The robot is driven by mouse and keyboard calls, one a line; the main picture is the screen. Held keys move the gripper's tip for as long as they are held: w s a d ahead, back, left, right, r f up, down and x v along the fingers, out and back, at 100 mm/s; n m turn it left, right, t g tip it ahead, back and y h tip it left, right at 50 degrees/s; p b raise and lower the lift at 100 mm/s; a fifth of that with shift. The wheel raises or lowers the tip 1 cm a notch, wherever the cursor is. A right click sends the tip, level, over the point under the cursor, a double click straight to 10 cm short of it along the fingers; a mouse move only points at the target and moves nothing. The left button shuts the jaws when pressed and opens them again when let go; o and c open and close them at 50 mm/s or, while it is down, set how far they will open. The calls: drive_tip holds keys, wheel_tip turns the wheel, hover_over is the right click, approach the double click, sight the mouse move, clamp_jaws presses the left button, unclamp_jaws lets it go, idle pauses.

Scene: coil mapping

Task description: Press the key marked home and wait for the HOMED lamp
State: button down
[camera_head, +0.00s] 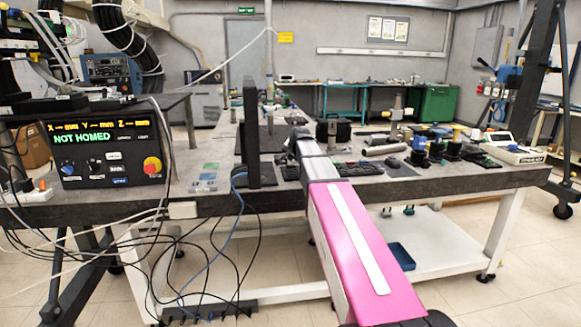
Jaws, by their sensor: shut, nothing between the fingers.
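A black control box (112,147) stands at the left end of the table. Its display (83,138) reads NOT HOMED in green, under a yellow line with X, Y and Z in mm and dashes for values. Several small keys (114,156) sit below the display, one of them blue (120,181). Their markings are too small to read, so I cannot tell which is home. Small dim labels (124,137) lie right of the display; I cannot pick out a lit HOMED lamp. My pink arm reaches forward over the table, right of the box. I cannot make out my gripper's fingers.
A red stop button (152,166) on yellow is at the box's lower right. A dark upright structure (252,140) stands between box and arm. Loose cables (205,240) hang below the table's front edge. Tools and a keyboard (358,169) crowd the right side.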

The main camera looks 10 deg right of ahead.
sight(292, 165)
drive_tip(key=shift+f, duration=0.8)
idle(1.1)
drive_tip(key=shift+r, duration=0.9)
drive_tip(key=shift+r, duration=2.4)
